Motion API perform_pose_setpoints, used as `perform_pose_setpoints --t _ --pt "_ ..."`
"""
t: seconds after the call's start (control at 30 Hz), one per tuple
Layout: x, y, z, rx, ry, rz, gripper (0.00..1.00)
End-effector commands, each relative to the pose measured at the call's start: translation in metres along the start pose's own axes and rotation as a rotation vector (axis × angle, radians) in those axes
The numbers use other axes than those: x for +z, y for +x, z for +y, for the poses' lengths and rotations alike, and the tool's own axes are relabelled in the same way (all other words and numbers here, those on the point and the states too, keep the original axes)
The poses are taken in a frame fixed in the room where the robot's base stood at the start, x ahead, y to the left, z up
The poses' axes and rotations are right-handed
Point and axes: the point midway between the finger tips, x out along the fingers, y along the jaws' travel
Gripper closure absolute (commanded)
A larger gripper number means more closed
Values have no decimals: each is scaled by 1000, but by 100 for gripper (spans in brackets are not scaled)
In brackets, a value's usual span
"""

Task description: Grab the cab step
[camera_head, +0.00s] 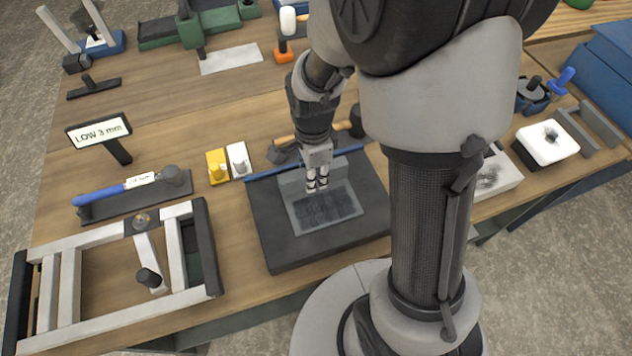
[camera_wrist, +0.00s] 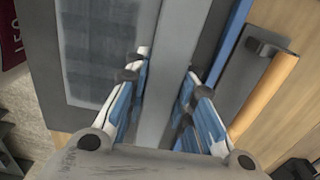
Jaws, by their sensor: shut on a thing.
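The cab step (camera_head: 325,210) is a grey, L-shaped piece with a dark textured tread panel and a raised back flange. It lies on a black mat (camera_head: 275,250) on the wooden bench. My gripper (camera_head: 317,186) points down at the flange, near its middle. In the wrist view, the cab step (camera_wrist: 95,50) fills the left and centre, and my gripper's fingers (camera_wrist: 160,90) stand on either side of the flange, shut on it. The finger tips' exact contact is partly hidden.
A blue strip (camera_head: 262,173) runs along the mat's back edge. A wooden-handled hammer (camera_head: 290,140) lies behind it. Yellow and white blocks (camera_head: 217,166) stand to the left. A grey frame (camera_head: 125,316) and a "LOW 3 mm" sign (camera_head: 98,132) are further left.

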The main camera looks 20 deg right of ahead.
Motion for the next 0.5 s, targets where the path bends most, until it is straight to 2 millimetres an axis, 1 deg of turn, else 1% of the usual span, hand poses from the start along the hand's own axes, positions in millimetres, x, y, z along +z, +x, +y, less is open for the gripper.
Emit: perform_pose_setpoints --t 0.03,0.23,0.5 --pt "0 0 0 0 0 0 87" --pt "0 0 0 0 0 0 100" --pt "0 0 0 0 0 0 100"
